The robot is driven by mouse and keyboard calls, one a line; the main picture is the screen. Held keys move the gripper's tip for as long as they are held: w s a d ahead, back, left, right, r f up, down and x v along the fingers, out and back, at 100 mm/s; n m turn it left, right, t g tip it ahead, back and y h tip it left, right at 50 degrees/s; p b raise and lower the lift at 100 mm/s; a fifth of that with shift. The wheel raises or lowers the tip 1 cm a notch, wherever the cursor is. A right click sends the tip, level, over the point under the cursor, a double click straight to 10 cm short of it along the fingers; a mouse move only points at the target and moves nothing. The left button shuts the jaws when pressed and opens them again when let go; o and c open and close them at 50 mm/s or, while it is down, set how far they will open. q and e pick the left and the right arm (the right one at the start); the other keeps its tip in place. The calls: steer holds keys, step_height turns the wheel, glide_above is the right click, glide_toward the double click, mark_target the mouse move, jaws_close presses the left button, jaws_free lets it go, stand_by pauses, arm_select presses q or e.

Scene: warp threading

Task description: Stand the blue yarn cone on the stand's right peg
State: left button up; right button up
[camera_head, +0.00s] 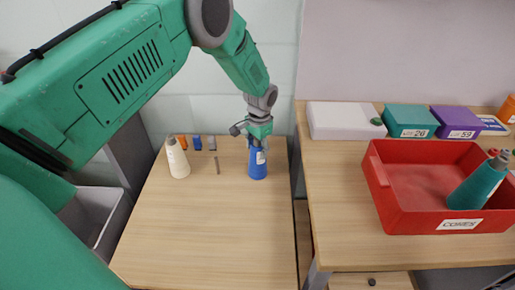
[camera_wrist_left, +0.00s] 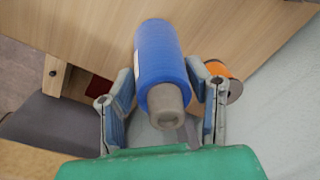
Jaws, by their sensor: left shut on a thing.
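The blue yarn cone (camera_head: 257,165) is upright at the right side of the left wooden table, its base at or just above the tabletop; I cannot tell which. My left gripper (camera_head: 259,140) reaches down from above and is shut on its upper part. In the left wrist view the cone (camera_wrist_left: 160,55) lies between the two fingers (camera_wrist_left: 167,105), its grey tip towards the palm. A thin grey upright piece (camera_head: 217,165) shows left of the cone; I cannot tell whether it is a stand peg. No stand base is clearly visible. My right gripper is not in view.
A cream cone (camera_head: 178,160) stands at the left, with small orange, blue and grey items (camera_head: 196,143) behind it. The table front is clear. On the right table, a red bin (camera_head: 405,222) holds a teal cone (camera_head: 478,186); boxes (camera_head: 410,120) stand behind.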

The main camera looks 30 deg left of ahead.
arm_select(q)
steer(key=o, duration=1)
steer(key=shift+a, duration=0.1)
steer(key=shift+o, duration=0.2)
steer(key=shift+a, duration=0.15)
steer(key=shift+f, duration=0.1)
steer(key=r, duration=1.2)
steer(key=shift+d, duration=0.35)
